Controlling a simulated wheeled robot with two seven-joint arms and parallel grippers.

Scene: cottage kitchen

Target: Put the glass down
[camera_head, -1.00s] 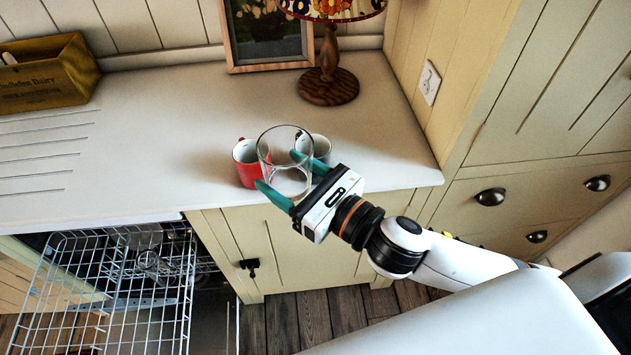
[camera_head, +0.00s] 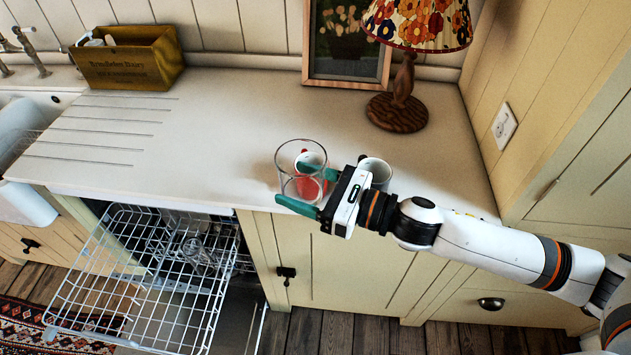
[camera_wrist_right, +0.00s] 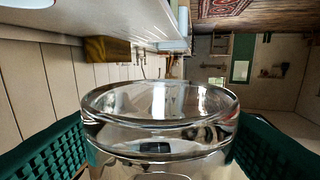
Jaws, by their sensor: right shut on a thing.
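My right gripper (camera_head: 296,186) is shut on a clear drinking glass (camera_head: 290,163), with one teal finger on each side of it. The glass is upright near the front edge of the pale countertop (camera_head: 215,140); I cannot tell whether its base touches the surface. The wrist view shows the glass (camera_wrist_right: 160,125) between the teal fingers (camera_wrist_right: 160,150). A red mug (camera_head: 311,188) shows through and behind the glass. My left gripper is not in view.
A grey-white mug (camera_head: 376,170) stands just right of the glass, behind my gripper. A lamp (camera_head: 398,110) and picture frame (camera_head: 346,82) stand at the back. The counter left of the glass is clear up to the wooden box (camera_head: 130,65). Below, a wire dishwasher rack (camera_head: 150,270) is pulled out.

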